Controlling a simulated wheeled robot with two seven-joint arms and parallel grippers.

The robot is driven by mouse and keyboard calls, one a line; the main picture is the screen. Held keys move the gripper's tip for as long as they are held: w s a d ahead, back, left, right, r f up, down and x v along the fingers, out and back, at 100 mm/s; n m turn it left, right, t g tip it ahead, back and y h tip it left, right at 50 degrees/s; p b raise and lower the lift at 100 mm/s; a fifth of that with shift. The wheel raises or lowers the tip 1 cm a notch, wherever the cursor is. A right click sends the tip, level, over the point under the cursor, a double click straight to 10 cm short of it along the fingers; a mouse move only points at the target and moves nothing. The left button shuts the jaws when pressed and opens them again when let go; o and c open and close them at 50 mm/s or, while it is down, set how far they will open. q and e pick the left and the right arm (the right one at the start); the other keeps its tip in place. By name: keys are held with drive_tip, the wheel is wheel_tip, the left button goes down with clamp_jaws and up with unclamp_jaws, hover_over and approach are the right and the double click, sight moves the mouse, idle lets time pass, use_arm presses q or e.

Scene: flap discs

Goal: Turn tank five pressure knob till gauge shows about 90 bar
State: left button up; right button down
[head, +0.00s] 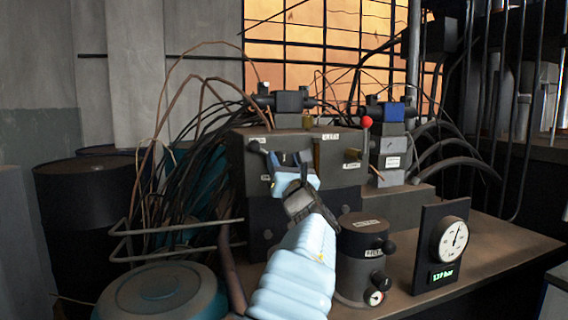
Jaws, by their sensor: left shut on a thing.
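My left gripper (281,160) reaches up from below with its light blue arm to the front of the large grey block (335,149). Its dark fingers are shut on what appears to be the pressure knob, which the fingers and wrist mostly hide. The round white pressure gauge (453,242) stands on a dark upright panel (429,262) at the right. Its needle points up and slightly right, and the green digits below read about 137 bar. The small labels on the block are too small to read surely. My right gripper is not in view.
A dark cylinder (362,248) with black knobs and a small dial (375,297) stands just right of my arm. A red-tipped lever (367,122) rises at the block's right. Cables and bent pipes crowd the left. Bare bench (490,246) lies around the gauge panel.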

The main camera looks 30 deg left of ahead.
use_arm(q)
drive_tip(key=shift+c, duration=0.6)
drive_tip(key=shift+f+n, duration=0.1)
drive_tip(key=shift+n, duration=0.5)
drive_tip(key=n+g, duration=0.1)
drive_tip(key=n, duration=0.1)
drive_tip(key=n+g+y+b, duration=0.1)
drive_tip(key=n, duration=0.1)
drive_tip(key=shift+y+b, duration=0.3)
drive_tip(key=n+g, duration=0.1)
drive_tip(key=n, duration=0.2)
drive_tip(key=n+g+y, duration=0.1)
drive_tip(key=n+g, duration=0.1)
drive_tip(key=n, duration=0.1)
drive_tip(key=shift+n+b, duration=0.4)
drive_tip(key=n+g, duration=0.2)
drive_tip(key=n, duration=0.1)
drive_tip(key=shift+n+y, duration=0.3)
drive_tip(key=n+g, duration=0.1)
drive_tip(key=n, duration=0.2)
drive_tip(key=shift+n+g+h+p, duration=0.35)
drive_tip(key=shift+n+g+h, duration=0.15)
drive_tip(key=shift+n, duration=0.85)
drive_tip(key=shift+n+g+h+p, duration=0.3)
drive_tip(key=shift+n+g+h, duration=0.2)
drive_tip(key=shift+n, duration=0.85)
